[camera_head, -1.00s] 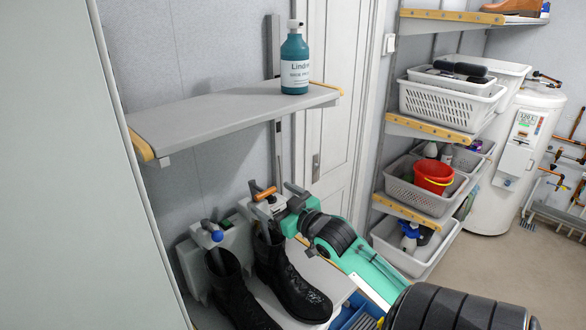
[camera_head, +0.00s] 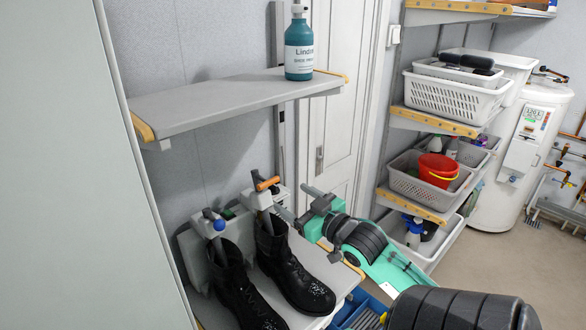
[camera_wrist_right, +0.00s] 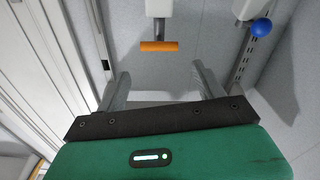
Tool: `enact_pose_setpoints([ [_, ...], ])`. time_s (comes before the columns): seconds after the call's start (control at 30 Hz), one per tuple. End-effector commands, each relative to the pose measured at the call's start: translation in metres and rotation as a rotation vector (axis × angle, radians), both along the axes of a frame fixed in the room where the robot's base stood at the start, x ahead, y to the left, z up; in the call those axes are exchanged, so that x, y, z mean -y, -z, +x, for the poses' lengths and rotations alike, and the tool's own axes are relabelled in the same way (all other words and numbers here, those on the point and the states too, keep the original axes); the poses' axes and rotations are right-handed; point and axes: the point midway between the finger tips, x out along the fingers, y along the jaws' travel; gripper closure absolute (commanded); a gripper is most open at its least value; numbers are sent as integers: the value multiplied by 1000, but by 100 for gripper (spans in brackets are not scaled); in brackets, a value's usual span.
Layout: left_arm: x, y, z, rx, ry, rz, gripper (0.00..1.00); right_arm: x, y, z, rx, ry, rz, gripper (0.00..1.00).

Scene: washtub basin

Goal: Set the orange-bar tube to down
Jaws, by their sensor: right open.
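The orange-bar tube shows as an orange crossbar (camera_head: 267,183) on a short stem at a white wall unit (camera_head: 258,200), above the right-hand black boot (camera_head: 300,284). In the right wrist view the orange bar (camera_wrist_right: 158,46) lies level at the end of its grey tube (camera_wrist_right: 158,27). My right gripper (camera_head: 294,202) is open and empty, just right of the unit. In the wrist view its fingertips (camera_wrist_right: 160,73) are apart and the bar lies beyond them, not between them. A blue-ball tube (camera_head: 219,225) stands at the left-hand boot. My left gripper is not in view.
A grey shelf (camera_head: 225,102) with a teal bottle (camera_head: 298,48) is above the boots. A blue crate (camera_head: 350,310) is below my right arm. White baskets (camera_head: 455,96) on racks and a white door (camera_head: 340,110) are behind. Floor at right is clear.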

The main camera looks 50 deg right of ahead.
Motion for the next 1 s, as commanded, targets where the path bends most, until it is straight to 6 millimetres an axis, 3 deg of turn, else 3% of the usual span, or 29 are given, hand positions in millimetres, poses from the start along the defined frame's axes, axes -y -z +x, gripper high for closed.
enact_pose_setpoints([
  [0.03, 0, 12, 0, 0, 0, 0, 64, -1, 8, 1, 36, -5, 12, 40],
  [0.33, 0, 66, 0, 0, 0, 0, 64, -4, 10, -6, 420, -45, 105, 99],
  [0.47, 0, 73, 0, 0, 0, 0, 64, -3, 6, -11, 510, -46, 124, 100],
  [0.63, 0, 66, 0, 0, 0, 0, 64, -2, -5, -5, 529, -47, 128, 100],
  [1.0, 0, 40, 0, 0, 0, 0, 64, 3, -36, 43, 528, -48, 126, 100],
])
